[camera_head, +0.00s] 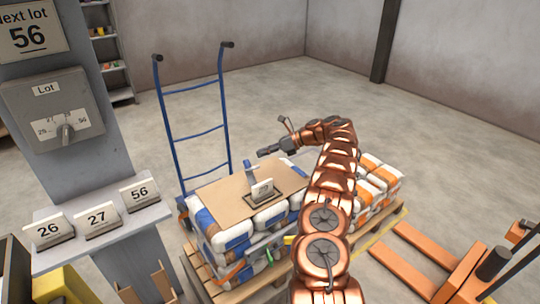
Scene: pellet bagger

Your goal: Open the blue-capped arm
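My gripper (268,151) is dark and points left, above the far edge of the cardboard sheet (224,194) on the left bag stack. It looks empty; its fingers are too small to tell open from shut. No arm with a clear blue cap can be made out. A small upright blue-grey piece (250,171) stands on the sheet, below and left of my gripper and seemingly apart from it. A pale block (262,189) stands beside its foot. I cannot tell whether this piece is the blue-capped arm. My copper arm hides part of the stacks.
A blue hand truck (169,128) stands behind the left stack. Orange-marked bags (378,177) lie on the right. An orange pallet jack (440,262) is at lower right. At left, a post carries a lot dial (66,133) and number cards (102,220). The back floor is clear.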

